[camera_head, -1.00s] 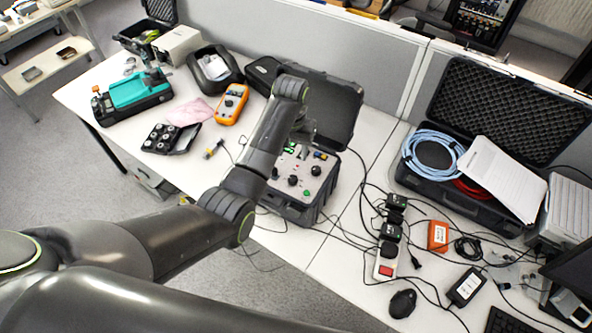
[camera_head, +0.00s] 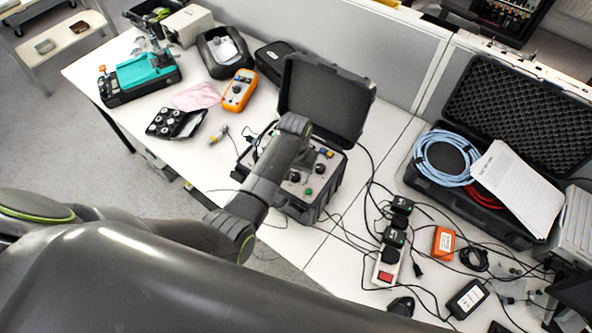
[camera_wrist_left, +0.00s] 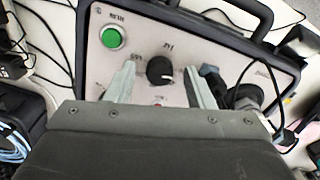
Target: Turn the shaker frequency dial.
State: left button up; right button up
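The shaker case (camera_head: 305,211) stands open on the table with its lid up at the back. In the left wrist view its grey control panel (camera_wrist_left: 200,40) carries a black dial (camera_wrist_left: 160,70) with a white mark and a green button (camera_wrist_left: 113,38). My left gripper (camera_wrist_left: 160,82) is open, with one finger to each side of the dial as seen from the wrist. I cannot tell whether the fingers reach the dial's depth; no contact shows. In the head view my forearm hides part of the panel and most of the left gripper (camera_head: 304,160). My right gripper is not in view.
A power strip (camera_head: 387,264) and several cables lie to the right. An open case (camera_head: 440,190) with coiled cables stands further right.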

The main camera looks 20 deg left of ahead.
pick_arm(q)
jog(key=c, duration=1)
jog(key=shift+o, duration=0.2)
